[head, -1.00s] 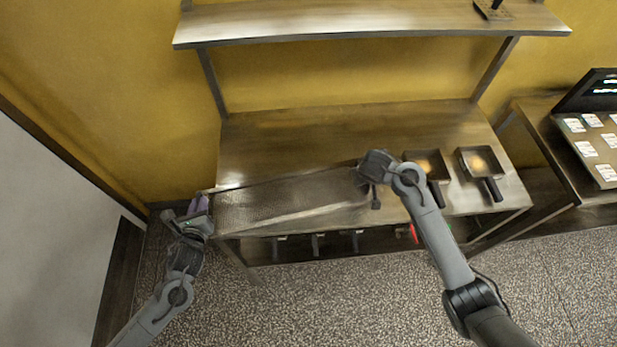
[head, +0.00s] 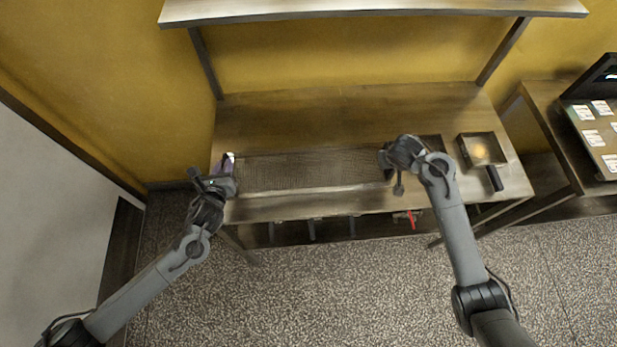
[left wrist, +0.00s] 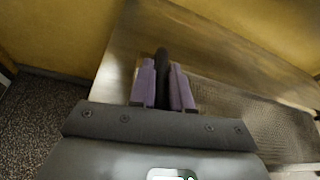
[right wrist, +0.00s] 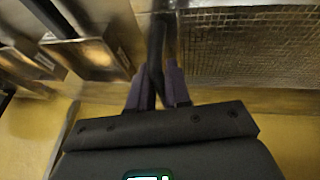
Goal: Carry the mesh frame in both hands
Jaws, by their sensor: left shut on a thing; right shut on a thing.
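The mesh frame (head: 310,171) is a long, flat rectangle of grey wire mesh with a metal rim, lying along the front of the metal table in the head view. It spans between my two grippers and looks roughly level. My left gripper (head: 228,163) is shut on its left end; the left wrist view shows purple fingers closed around a dark handle (left wrist: 162,72), with the mesh to the right. My right gripper (head: 387,160) is at its right end; the right wrist view shows its fingers shut around a dark handle (right wrist: 156,45). Whether the frame touches the table is unclear.
A square pan (head: 482,148) with a dark handle stands at the table's right. Another is mostly hidden behind my right gripper. A shelf (head: 370,10) runs above the back. A red item (head: 411,219) shows below the front edge. The table's back (head: 330,115) is clear.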

